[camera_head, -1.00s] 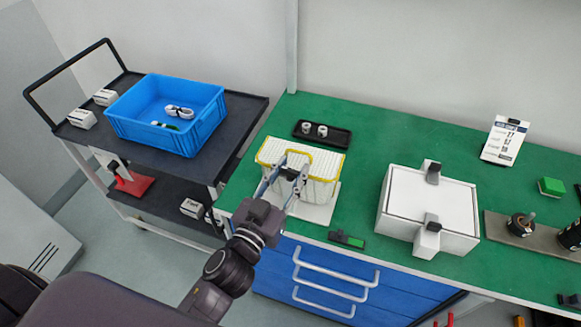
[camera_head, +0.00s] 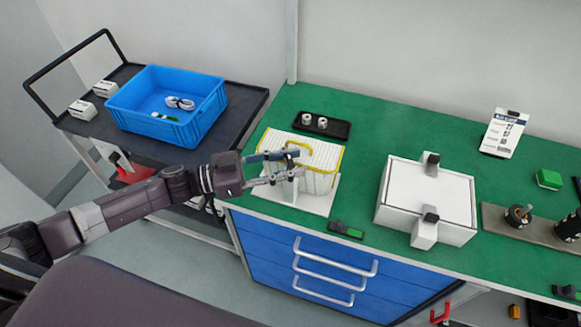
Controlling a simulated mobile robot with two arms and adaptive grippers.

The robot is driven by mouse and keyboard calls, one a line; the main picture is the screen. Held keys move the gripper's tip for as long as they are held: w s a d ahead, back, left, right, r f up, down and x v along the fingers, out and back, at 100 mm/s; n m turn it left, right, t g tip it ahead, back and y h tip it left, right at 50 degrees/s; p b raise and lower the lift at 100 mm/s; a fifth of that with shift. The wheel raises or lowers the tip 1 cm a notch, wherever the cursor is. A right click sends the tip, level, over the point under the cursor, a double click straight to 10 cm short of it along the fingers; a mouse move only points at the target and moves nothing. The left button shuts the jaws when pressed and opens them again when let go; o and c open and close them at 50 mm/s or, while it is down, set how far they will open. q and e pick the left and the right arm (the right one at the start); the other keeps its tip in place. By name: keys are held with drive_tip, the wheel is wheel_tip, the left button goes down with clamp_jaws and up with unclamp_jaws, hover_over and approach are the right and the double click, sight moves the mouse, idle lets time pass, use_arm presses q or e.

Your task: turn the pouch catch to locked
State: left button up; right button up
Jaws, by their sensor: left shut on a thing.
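The pouch (camera_head: 321,154) is a white ribbed box shape with yellow trim and a yellow handle. It stands on a white base plate (camera_head: 313,201) near the front edge of the green bench. My left gripper (camera_head: 298,164) reaches it from the left, its fingers lying nearly level across the pouch's front. They are shut on a small part there, which I take to be the catch. The fingers mostly hide the catch, so its exact angle and any lock marking cannot be read. My right gripper is out of view.
A white box (camera_head: 428,195) with dark latches stands to the right on the bench (camera_head: 399,145). A black tray (camera_head: 321,125) is behind the pouch. A blue crate (camera_head: 186,134) stands on the cart at left.

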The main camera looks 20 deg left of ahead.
use_arm(q)
drive_tip(key=m+g+h+b, duration=0.1)
drive_tip(key=m+g+b, duration=0.1)
drive_tip(key=g+b, duration=0.1)
drive_tip(key=m+g+h+b, duration=0.1)
drive_tip(key=m+g+b, duration=0.2)
drive_tip(key=g, duration=0.1)
drive_tip(key=shift+w+f, duration=0.1)
drive_tip(key=shift+f, duration=0.1)
drive_tip(key=shift+r+m+g+h+b, duration=0.15)
drive_tip(key=shift+m+g+b, duration=0.3)
drive_tip(key=shift+g+b, duration=0.3)
drive_tip(key=shift+r+m+g+h+b, duration=0.15)
drive_tip(key=shift+m+g+b, duration=0.35)
drive_tip(key=shift+g, duration=0.35)
drive_tip(key=o, duration=1.2)
drive_tip(key=shift+d, duration=0.1)
